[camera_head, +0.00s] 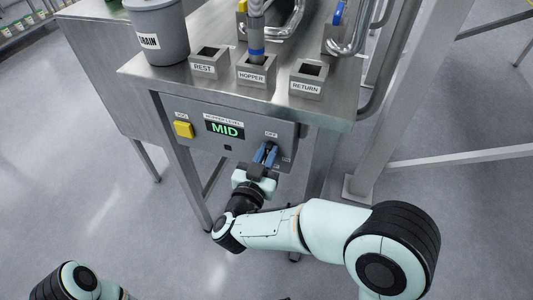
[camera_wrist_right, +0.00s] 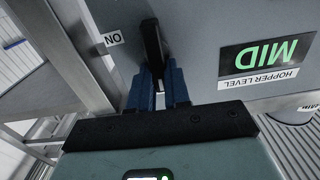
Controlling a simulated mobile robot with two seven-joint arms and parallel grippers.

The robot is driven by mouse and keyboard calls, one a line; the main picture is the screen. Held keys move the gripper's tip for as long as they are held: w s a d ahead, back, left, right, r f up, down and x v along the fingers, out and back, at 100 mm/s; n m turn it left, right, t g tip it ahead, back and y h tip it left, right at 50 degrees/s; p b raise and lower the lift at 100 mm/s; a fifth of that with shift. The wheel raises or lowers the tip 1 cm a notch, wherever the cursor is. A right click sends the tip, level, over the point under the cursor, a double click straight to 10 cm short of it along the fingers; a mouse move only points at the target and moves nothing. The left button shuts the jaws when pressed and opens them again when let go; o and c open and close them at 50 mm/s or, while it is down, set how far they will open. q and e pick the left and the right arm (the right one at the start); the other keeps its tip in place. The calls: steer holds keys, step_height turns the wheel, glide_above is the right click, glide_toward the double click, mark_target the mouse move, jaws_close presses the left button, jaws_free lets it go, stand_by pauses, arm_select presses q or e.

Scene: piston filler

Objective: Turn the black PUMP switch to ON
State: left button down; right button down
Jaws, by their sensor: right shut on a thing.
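The black PUMP switch (camera_wrist_right: 152,45) is on the grey control panel, between the blue fingers of my right gripper (camera_wrist_right: 160,88) in the right wrist view. My right gripper (camera_head: 266,153) is shut on it. In the head view the fingers largely hide the switch. An OFF label (camera_head: 271,134) shows just above the fingers. The ON label (camera_wrist_right: 113,38) shows upside down to the left of the switch in the right wrist view. The handle's exact angle relative to the labels is hard to tell. At the lower left of the head view is part of my left arm; its gripper is out of view.
The panel (camera_head: 221,149) also carries a yellow button (camera_head: 183,129) and a hopper level display (camera_head: 225,129) reading MID. Above it, the steel table (camera_head: 152,72) holds REST, HOPPER and RETURN sockets and a grey DRAIN bucket (camera_head: 158,30). Table legs stand around the panel.

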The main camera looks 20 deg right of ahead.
arm_select(q)
steer(key=w+a+f+t+y+b, duration=0.1)
steer(key=w+a+f+t+b, duration=0.25)
steer(key=w+f+b, duration=0.35)
steer(key=s+a+f+n+g+b, duration=0.1)
steer(key=s+a+f+g+b, duration=0.1)
steer(key=s+f+g+b, duration=0.2)
steer(key=shift+s+f+g, duration=0.85)
steer(key=shift+s+f, duration=0.8)
steer(key=shift+s, duration=2.45)
arm_select(e)
steer(key=shift+s+d+f+m, duration=0.15)
steer(key=shift+d+f+m, duration=0.15)
steer(key=shift+m, duration=2.65)
steer(key=shift+s+d+f+m, duration=0.2)
steer(key=shift+f+m, duration=0.15)
steer(key=shift+m, duration=2.65)
steer(key=shift+s+d+f+m, duration=0.2)
steer(key=shift+f+m, duration=0.1)
steer(key=shift+m, duration=2.65)
steer(key=c, duration=1.1)
jaws_free()
